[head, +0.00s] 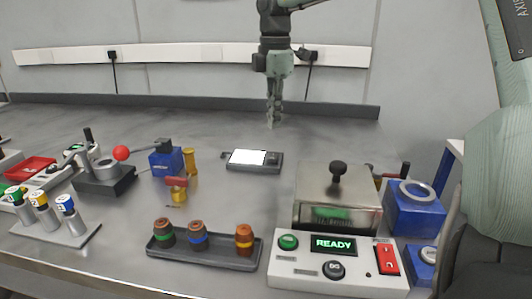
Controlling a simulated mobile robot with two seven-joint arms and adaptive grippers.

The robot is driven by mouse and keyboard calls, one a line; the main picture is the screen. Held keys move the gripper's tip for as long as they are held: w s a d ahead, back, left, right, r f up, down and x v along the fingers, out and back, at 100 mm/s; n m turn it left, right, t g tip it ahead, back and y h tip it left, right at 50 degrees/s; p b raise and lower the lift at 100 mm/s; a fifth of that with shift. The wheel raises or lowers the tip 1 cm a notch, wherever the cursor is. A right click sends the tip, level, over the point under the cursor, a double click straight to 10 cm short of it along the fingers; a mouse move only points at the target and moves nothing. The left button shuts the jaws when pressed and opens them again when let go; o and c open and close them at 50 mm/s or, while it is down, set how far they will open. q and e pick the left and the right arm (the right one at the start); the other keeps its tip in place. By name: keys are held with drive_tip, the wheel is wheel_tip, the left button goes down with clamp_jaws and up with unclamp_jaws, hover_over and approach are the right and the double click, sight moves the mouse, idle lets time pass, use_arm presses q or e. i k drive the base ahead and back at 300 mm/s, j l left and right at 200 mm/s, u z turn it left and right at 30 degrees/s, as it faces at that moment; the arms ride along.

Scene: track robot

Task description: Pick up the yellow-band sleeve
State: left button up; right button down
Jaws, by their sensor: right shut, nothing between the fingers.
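The yellow-band sleeve (244,240) is a small brown barrel-shaped piece with a yellow-orange band. It stands upright at the right end of a dark grey tray (213,265). A green-band sleeve (165,235) and a blue-band sleeve (197,236) stand to its left in the same tray. My right gripper (271,124) points down over the rear of the table, well behind the tray and apart from the sleeve. It is shut and empty. My left gripper is not in view.
A steel box with a black knob (338,195) and a READY panel (338,273) stand right of the tray. A flat device with a white screen (252,160) and a red-handled brass fitting (178,192) lie behind it. Capped vials (43,213) stand left.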

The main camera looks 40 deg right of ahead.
sight(244, 235)
drive_tip(key=k+j, duration=0.5)
drive_tip(key=j, duration=0.15)
drive_tip(key=k+j, duration=0.5)
drive_tip(key=j, duration=0.15)
drive_tip(key=k+j, duration=0.55)
drive_tip(key=j, duration=0.1)
